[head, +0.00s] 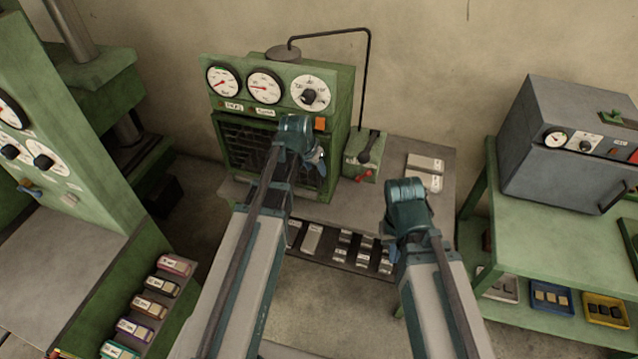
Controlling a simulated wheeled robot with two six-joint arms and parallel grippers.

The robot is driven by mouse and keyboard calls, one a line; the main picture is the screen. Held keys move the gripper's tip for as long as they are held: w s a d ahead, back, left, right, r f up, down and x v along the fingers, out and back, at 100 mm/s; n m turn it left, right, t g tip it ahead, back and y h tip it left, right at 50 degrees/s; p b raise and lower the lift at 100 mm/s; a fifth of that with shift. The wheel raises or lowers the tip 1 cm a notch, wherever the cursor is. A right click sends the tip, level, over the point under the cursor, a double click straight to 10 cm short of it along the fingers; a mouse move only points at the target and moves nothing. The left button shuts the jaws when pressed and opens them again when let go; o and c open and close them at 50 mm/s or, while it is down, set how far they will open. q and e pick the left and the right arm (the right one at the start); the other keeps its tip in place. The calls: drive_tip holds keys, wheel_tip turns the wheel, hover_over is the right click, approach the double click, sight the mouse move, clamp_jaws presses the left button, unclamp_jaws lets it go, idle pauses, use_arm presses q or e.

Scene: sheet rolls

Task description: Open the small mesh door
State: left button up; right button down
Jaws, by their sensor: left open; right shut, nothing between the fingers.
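The small mesh door (243,146) is a dark mesh panel in the front of the green gauge cabinet, below its dials. It looks closed, though its right part is hidden behind my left arm. My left gripper (319,157) is open at the right edge of the door; I cannot tell whether it touches the door. My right gripper (407,197) is shut and empty, lower and to the right, in front of the bench. Its fingers are mostly hidden by my own wrist.
The green cabinet (342,97) stands on a grey bench (395,178) beside a small green box (362,155) with a red lever. A grey oven (565,145) stands on a green table at right. A large green press (60,130) is at left.

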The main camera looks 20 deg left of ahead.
sight(318, 173)
use_arm(q)
drive_tip(key=b+x, duration=0.5)
drive_tip(key=x, duration=0.1)
drive_tip(key=shift+w+f, duration=0.1)
drive_tip(key=shift+f, duration=0.15)
drive_tip(key=shift+r, duration=0.1)
clamp_jaws()
idle(1.1)
